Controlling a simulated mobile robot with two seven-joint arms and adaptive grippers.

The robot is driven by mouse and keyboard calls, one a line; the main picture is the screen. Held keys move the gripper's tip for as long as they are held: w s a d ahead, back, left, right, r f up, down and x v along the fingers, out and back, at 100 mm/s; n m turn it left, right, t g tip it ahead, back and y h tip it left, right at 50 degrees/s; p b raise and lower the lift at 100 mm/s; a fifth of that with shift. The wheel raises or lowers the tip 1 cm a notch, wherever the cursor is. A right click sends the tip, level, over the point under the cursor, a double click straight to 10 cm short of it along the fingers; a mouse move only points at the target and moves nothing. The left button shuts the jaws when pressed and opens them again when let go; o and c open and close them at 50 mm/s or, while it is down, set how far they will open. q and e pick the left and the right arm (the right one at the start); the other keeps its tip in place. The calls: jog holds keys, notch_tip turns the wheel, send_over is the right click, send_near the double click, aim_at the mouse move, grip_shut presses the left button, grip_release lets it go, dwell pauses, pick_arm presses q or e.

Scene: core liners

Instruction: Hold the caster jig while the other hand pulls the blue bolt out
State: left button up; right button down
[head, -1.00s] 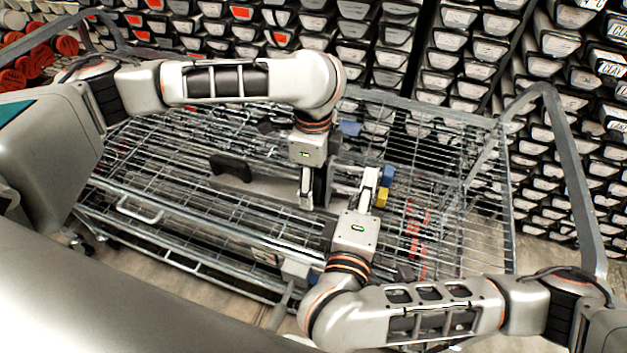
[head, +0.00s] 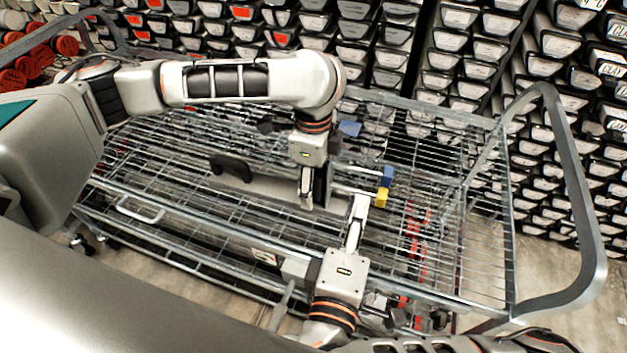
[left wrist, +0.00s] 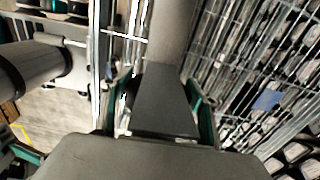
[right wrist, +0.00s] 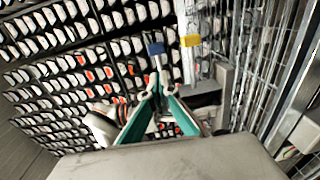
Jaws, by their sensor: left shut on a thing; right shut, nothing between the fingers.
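The caster jig (head: 275,190) is a grey body lying in the wire cart. My left gripper (head: 313,195) is shut on it from above; the left wrist view shows a grey block (left wrist: 165,100) between its fingers. The blue bolt (head: 388,173) sticks out at the jig's right, its blue head on a thin pale shaft. A yellow-headed bolt (head: 381,197) sits just in front of it. Both heads also show in the right wrist view, blue (right wrist: 156,48) and yellow (right wrist: 191,41). My right gripper (head: 358,202) is shut and empty, apart from the blue head. The shafts' inner ends are hidden.
The wire cart (head: 460,250) has raised rails and a tall tubular handle (head: 590,240) at the right. A dark curved piece (head: 232,167) stands left of my left gripper. Stacked core boxes (head: 450,60) fill the back. The cart's right part is mostly clear.

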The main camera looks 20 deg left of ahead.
dwell(0.4)
pick_arm(q)
jog(key=o, duration=1.8)
notch_tip(320, 180, up, 12)
jog(key=shift+s+f, duration=0.1)
